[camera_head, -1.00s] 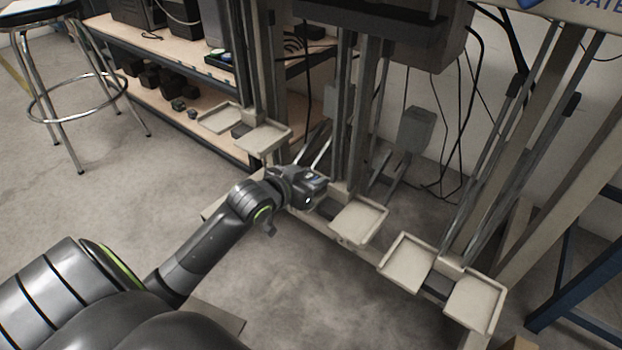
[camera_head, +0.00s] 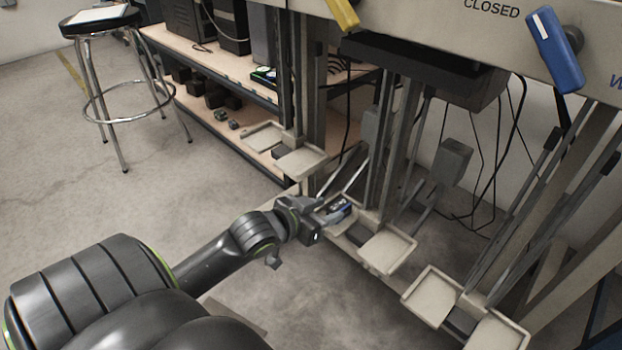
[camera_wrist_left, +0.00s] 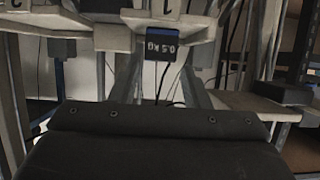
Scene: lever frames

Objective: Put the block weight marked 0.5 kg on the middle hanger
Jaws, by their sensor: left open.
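The block weight (camera_head: 338,207), dark with a blue edge, sits in the left tray (camera_head: 325,219) of the middle hanger (camera_head: 372,222). The hanger's right tray (camera_head: 388,250) is empty. My left gripper (camera_head: 312,213) is open, just left of the block in the head view; the wrist view shows a gap between the block and the dark gripper body. The fingertips are hard to make out. My right gripper is not in view.
The left hanger's tray (camera_head: 300,162) and the right hanger's tray (camera_head: 432,297) look empty. A wooden shelf (camera_head: 210,120) with dark blocks stands behind at left. A stool (camera_head: 105,85) stands farther left. A yellow handle (camera_head: 343,12) and a blue handle (camera_head: 553,48) are above.

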